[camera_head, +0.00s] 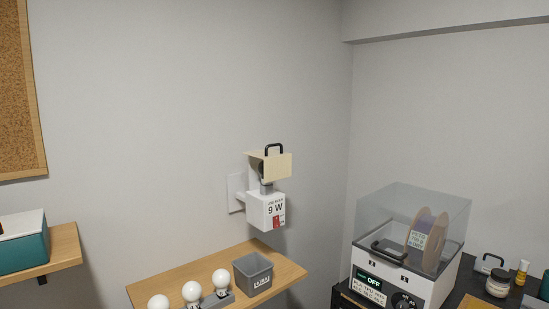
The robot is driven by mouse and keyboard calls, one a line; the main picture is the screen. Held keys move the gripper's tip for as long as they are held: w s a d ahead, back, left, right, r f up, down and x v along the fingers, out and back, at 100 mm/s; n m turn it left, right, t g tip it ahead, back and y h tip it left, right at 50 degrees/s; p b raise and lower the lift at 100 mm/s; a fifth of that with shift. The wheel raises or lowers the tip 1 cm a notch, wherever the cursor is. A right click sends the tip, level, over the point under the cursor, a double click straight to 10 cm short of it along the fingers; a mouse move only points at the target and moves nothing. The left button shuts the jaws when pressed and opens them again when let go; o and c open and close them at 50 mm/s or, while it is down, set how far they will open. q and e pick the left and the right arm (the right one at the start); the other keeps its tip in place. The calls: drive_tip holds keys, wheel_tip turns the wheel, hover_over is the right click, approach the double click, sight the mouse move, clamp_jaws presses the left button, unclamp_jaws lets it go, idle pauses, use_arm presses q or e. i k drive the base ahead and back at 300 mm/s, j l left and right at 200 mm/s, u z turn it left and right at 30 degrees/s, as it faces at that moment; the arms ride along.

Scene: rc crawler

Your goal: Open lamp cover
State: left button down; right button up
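The wall lamp (266,210) is a white box marked "9 W" with a red tag, fixed to the back wall by a white plate (236,192). Above it is the cream lamp cover (277,167) with a black handle (273,147) on top. A dark space shows under the cover's left side, above a grey neck. I cannot tell if the cover is latched. Neither gripper is in view.
Below the lamp, a wooden shelf (284,273) holds several white bulbs (222,278) and a grey bin (252,273). A clear-lidded box (404,235) with a spool stands at right, its display reading "OFF". A teal box (22,240) sits on a left shelf.

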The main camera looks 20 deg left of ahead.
sight(277, 164)
drive_tip(key=j+u, duration=0.2)
drive_tip(key=u, duration=0.25)
drive_tip(key=j+u, duration=0.25)
drive_tip(key=u, duration=0.15)
drive_tip(key=j+u, duration=0.25)
drive_tip(key=u, duration=0.2)
drive_tip(key=j+u, duration=0.2)
drive_tip(key=u, duration=0.25)
drive_tip(key=i+j, duration=0.2)
drive_tip(key=j, duration=0.25)
